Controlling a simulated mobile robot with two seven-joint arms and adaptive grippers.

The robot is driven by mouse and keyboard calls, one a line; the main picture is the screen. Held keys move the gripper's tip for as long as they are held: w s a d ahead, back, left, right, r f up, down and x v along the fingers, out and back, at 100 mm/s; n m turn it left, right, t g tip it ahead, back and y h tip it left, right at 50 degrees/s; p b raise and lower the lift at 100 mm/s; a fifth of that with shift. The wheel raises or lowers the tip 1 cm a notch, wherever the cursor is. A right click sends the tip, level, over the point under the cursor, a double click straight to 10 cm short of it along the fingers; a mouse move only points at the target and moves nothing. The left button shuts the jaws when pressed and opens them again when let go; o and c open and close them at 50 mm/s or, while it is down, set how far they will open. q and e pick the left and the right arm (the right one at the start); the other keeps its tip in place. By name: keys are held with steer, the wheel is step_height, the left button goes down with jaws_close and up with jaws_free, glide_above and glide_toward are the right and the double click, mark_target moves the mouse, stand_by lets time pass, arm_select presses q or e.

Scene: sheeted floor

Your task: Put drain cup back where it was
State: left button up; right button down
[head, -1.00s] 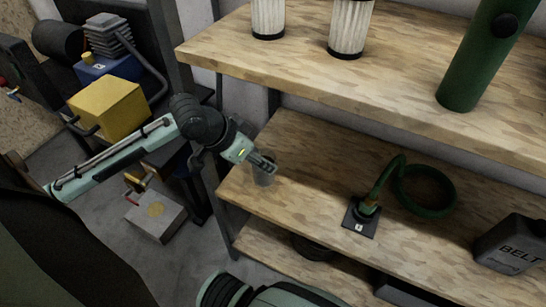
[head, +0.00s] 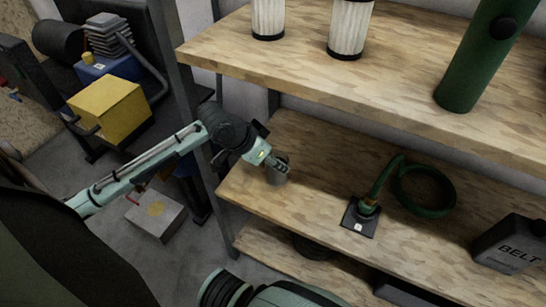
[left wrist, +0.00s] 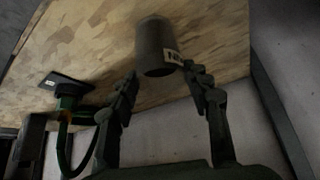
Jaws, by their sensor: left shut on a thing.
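The drain cup (head: 277,176) is a small grey cylinder at the left end of the middle shelf (head: 310,200). My left gripper (head: 274,163) is shut on it. In the left wrist view the cup (left wrist: 152,42) sits at the tips of my left gripper's fingers (left wrist: 160,78), with a small pale label near its lower edge. I cannot tell whether the cup touches the shelf board. My right gripper is not in view.
A green hose (head: 425,190) with a dark square plate (head: 361,217) lies to the right on the same shelf. A BELT container (head: 512,245) is farther right. The upper shelf (head: 400,75) overhangs. Bare board lies between cup and plate.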

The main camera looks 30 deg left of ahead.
arm_select(q)
steer(key=o, duration=1.4)
steer(key=shift+s+r, duration=0.1)
steer(key=shift+r, duration=0.2)
steer(key=v, duration=1.1)
steer(key=shift+s+r, duration=0.2)
steer(key=shift+r, duration=0.15)
steer(key=x, duration=1.2)
steer(key=shift+f, duration=0.1)
steer(key=shift+w+r, duration=0.1)
steer(key=shift+r, duration=1.5)
steer(key=shift+f, duration=0.1)
